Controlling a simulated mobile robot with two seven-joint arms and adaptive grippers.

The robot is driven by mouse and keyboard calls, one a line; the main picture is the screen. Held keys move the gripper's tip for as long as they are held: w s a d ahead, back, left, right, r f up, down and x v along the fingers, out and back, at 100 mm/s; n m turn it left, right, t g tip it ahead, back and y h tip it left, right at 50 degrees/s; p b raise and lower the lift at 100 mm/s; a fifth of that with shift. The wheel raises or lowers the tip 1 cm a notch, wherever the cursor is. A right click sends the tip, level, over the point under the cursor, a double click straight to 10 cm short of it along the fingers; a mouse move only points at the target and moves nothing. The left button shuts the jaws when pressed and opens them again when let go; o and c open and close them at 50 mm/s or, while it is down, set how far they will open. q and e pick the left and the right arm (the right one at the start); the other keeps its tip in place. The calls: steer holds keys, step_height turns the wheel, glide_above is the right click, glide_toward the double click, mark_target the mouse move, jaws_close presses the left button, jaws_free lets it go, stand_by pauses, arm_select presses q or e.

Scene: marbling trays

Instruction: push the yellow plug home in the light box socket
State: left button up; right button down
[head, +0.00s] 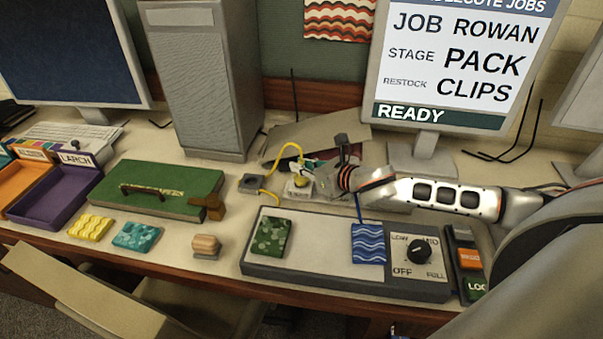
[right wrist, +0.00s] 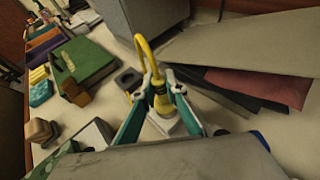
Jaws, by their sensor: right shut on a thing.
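The yellow plug (right wrist: 160,98) stands upright between the two teal fingers of my right gripper (right wrist: 157,108), which is shut on it. In the head view the plug (head: 301,172) is small and partly hidden by my right gripper (head: 312,178). The plug's lower end is at the white socket block (right wrist: 168,125), which also shows in the head view (head: 297,190). I cannot tell how deep the plug sits. The yellow cable (head: 283,151) arches from the plug to the left. The light box (head: 320,270) with its dial lies in front. My left gripper is not in view.
A dark grey block (head: 251,184) stands left of the socket. A green case (head: 155,190) lies further left. Flat sheets (right wrist: 235,55) lie behind the plug. A patterned green tile (head: 271,237) and a blue wavy tile (head: 368,244) lie on the light box.

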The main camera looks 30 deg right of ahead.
steer(key=shift+f+b, duration=0.5)
steer(key=shift+f, duration=0.45)
steer(key=c, duration=2)
jaws_free()
steer(key=shift+o, duration=0.2)
steer(key=v, duration=1.2)
